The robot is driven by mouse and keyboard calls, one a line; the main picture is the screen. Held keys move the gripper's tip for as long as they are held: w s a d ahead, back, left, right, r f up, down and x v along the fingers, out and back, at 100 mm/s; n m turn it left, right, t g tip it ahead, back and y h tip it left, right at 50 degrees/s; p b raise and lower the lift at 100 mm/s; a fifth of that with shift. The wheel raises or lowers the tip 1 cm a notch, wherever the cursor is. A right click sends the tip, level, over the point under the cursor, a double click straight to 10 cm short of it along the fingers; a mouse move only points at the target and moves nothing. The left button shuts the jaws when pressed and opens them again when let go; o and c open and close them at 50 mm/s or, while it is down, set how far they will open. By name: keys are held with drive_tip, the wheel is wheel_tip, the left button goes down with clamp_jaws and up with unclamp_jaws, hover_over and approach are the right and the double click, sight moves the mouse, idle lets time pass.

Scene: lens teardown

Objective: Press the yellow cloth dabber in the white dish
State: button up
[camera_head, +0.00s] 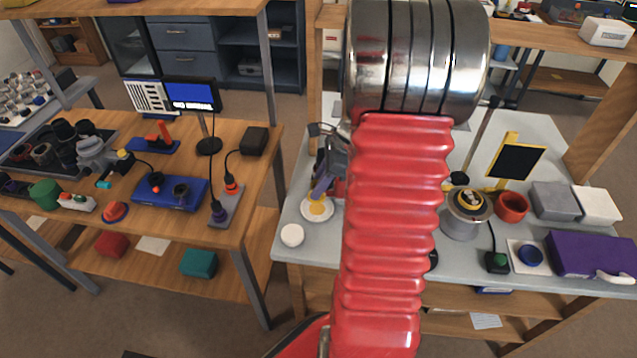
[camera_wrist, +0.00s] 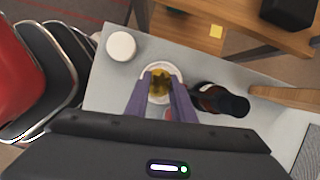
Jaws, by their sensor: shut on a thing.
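The white dish (camera_head: 306,214) is on the grey bench left of my red arm, and it also shows at the centre of the wrist view (camera_wrist: 161,64). My gripper (camera_wrist: 162,78) is shut on the yellow cloth dabber (camera_wrist: 160,86), with its purple fingers on either side. In the head view, my gripper (camera_head: 319,194) points down at the dish, and the yellow of the dabber (camera_head: 317,207) shows within its rim. I cannot tell whether the dabber touches the bottom of the dish. The fingers cover part of the dish.
A round white lid-like piece (camera_wrist: 121,46) lies beside the dish near the bench edge. A dark bottle (camera_wrist: 225,101) lies or stands close on the other side. Right of my arm are a grey cylinder (camera_head: 462,222), a red cup (camera_head: 511,207) and a purple case (camera_head: 590,254).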

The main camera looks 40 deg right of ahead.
drive_tip(key=shift+f, duration=2.55)
drive_tip(key=shift+f, duration=0.55)
idle(0.7)
drive_tip(key=shift+r, duration=0.1)
drive_tip(key=shift+r, duration=3.45)
